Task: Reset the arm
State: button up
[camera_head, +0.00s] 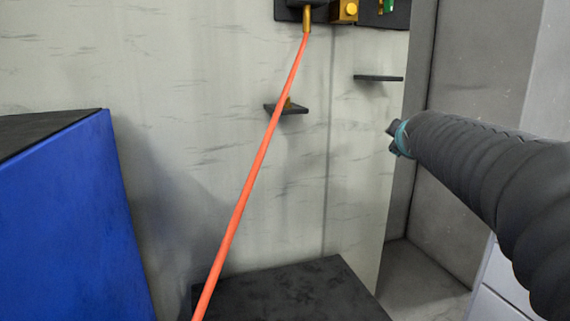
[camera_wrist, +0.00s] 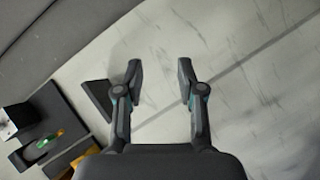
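My arm (camera_head: 470,160) reaches in from the right side of the head view, in a dark ribbed sleeve. Its far end, with a teal ring, stands in front of the wall, and little of the gripper shows there. In the wrist view my gripper (camera_wrist: 160,75) has its two dark fingers spread apart, with only the pale wall seen between them. Nothing is held.
An orange hose or rod (camera_head: 252,176) slants down from a brass fitting. Small dark shelves (camera_head: 287,107) (camera_head: 378,78) jut from the marbled wall (camera_head: 190,90). A blue box (camera_head: 70,215) stands left; a dark block (camera_head: 290,290) lies below. Dark fixtures (camera_wrist: 45,125) show in the wrist view.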

jog(key=s+a+f+m+g+y, duration=0.1)
jog(key=s+a+f+m+g, duration=0.2)
jog(key=s+f, duration=0.5)
jog(key=s+a+f+m+g+y, duration=0.1)
jog(key=s+a+f+m+g, duration=0.2)
jog(key=s+f, duration=0.6)
jog(key=s+a+f+m+g+y, duration=0.1)
jog(key=s+a+f+m+g, duration=0.1)
jog(key=s+f, duration=0.7)
jog(key=s+a+m, duration=0.1)
jog(key=s+a, duration=0.1)
jog(key=s, duration=0.6)
jog(key=shift+s+a+m+g, duration=0.2)
jog(key=shift+a+m+g, duration=0.15)
jog(key=shift+m+g, duration=0.05)
